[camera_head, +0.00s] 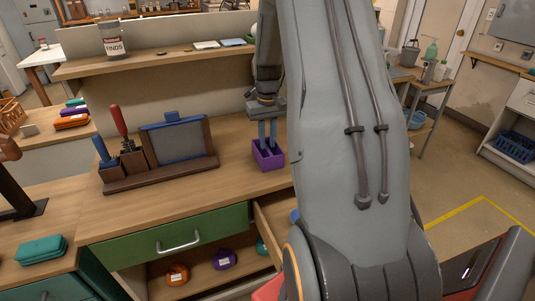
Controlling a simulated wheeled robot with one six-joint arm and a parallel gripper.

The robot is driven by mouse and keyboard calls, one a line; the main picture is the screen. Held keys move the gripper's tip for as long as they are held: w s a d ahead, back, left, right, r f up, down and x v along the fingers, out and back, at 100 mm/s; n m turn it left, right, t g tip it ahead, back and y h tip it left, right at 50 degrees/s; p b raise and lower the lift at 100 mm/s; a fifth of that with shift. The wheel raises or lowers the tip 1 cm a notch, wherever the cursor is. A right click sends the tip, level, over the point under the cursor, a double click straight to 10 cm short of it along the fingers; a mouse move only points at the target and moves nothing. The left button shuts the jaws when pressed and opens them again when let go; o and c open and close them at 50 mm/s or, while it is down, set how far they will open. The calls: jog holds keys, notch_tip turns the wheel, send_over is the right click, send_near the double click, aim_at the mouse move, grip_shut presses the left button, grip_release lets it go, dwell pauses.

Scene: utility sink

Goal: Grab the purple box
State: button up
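The purple box (267,155) is a small open-topped box on the wooden counter, near its right end. My gripper (267,142) points straight down over it, with its two blue-grey fingers close together. Their tips reach into or just behind the box's opening. A small gap shows between the fingers. I cannot tell whether they touch or grip a wall of the box. My large grey arm link covers the counter just right of the box.
A wooden organizer (160,165) with a framed panel stands left on the counter. A raised shelf (160,60) runs behind, holding a labelled jar (112,40). A green drawer (170,238) is below, beside a partly open drawer (275,228). Bare counter lies between organizer and box.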

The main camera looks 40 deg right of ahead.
aim_at(267, 149)
jog(key=shift+s+a+f+p, duration=0.1)
jog(key=shift+f+p, duration=0.3)
jog(key=shift+f, duration=0.6)
jog(key=shift+s+a+f+p, duration=0.1)
jog(key=shift+f+p, duration=0.25)
jog(key=shift+f, duration=0.65)
grip_shut()
jog(key=shift+r, duration=0.1)
